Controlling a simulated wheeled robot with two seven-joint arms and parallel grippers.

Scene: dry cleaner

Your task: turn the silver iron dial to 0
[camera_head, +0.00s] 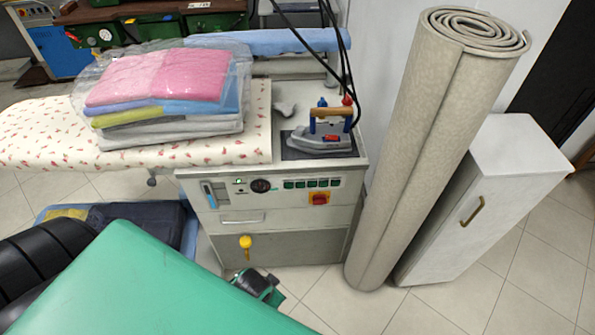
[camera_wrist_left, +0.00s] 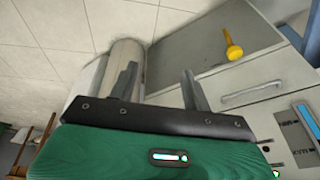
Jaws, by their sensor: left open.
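The silver iron (camera_head: 318,140) sits on a dark pad on top of the white ironing cabinet (camera_head: 285,215). It has an orange-brown handle and a small red part; no dial setting can be read on it. The cabinet's front panel has a round black gauge (camera_head: 261,185) and a red switch on yellow (camera_head: 320,198). My left gripper (camera_wrist_left: 160,78) is open and empty in the left wrist view, low in front of the cabinet, apart from the iron. In the head view only a dark green part of it (camera_head: 262,287) shows. My right gripper is out of view.
A rolled carpet (camera_head: 425,130) stands right of the cabinet, beside a white locker (camera_head: 485,200). Bagged folded laundry (camera_head: 165,90) lies on the floral ironing board (camera_head: 40,135). Black cables hang above the iron. A yellow knob (camera_head: 246,241) juts from the cabinet front.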

